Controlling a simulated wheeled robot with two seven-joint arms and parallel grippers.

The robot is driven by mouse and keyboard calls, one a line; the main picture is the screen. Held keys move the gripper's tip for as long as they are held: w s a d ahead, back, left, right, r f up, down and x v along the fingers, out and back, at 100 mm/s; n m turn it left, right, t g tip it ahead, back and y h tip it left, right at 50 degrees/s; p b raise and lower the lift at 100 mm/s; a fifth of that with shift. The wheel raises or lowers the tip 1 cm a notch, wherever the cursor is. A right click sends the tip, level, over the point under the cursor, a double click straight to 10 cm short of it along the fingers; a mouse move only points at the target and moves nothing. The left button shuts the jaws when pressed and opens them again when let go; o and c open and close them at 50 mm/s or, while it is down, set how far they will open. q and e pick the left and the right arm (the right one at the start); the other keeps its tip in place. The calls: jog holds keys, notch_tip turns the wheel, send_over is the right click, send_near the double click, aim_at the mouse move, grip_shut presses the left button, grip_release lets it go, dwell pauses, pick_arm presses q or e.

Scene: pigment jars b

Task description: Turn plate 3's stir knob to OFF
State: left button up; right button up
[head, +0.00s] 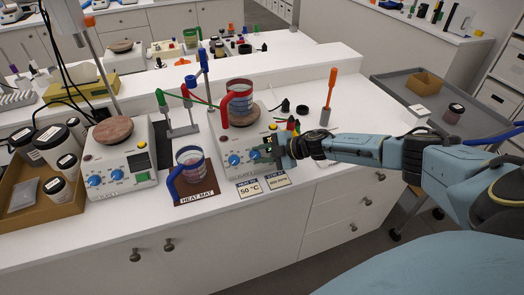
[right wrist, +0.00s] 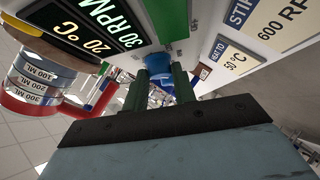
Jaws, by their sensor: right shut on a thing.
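A white hot plate (head: 220,146) with blue knobs stands at the middle of the bench; I cannot read its number. Its left knob (head: 234,160) is free. My right gripper (head: 266,150) reaches its front panel from the right and hides the panel's right part. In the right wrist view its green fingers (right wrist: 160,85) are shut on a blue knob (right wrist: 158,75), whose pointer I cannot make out. The plate's display (right wrist: 95,30) there reads 30 RPM and 20 °C. A red-handled beaker (head: 240,98) sits on the plate. My left gripper is not in view.
Cards reading heat to 50 °C (head: 249,189) and stir (head: 276,180) lie in front. A blue-handled beaker (head: 190,160) stands on the heat mat (head: 197,195). Another hot plate (head: 137,165) is at left, beside a tray of jars (head: 20,212). An orange-handled tool (head: 332,88) stands behind my gripper.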

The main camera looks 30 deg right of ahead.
jog(key=shift+w+r+n+g, duration=0.1)
jog(key=shift+n+g, duration=0.4)
jog(key=shift+p, duration=0.3)
jog(key=o, duration=1)
jog(key=v, duration=1.3)
jog(key=shift+r, duration=0.15)
jog(key=shift+d, duration=0.1)
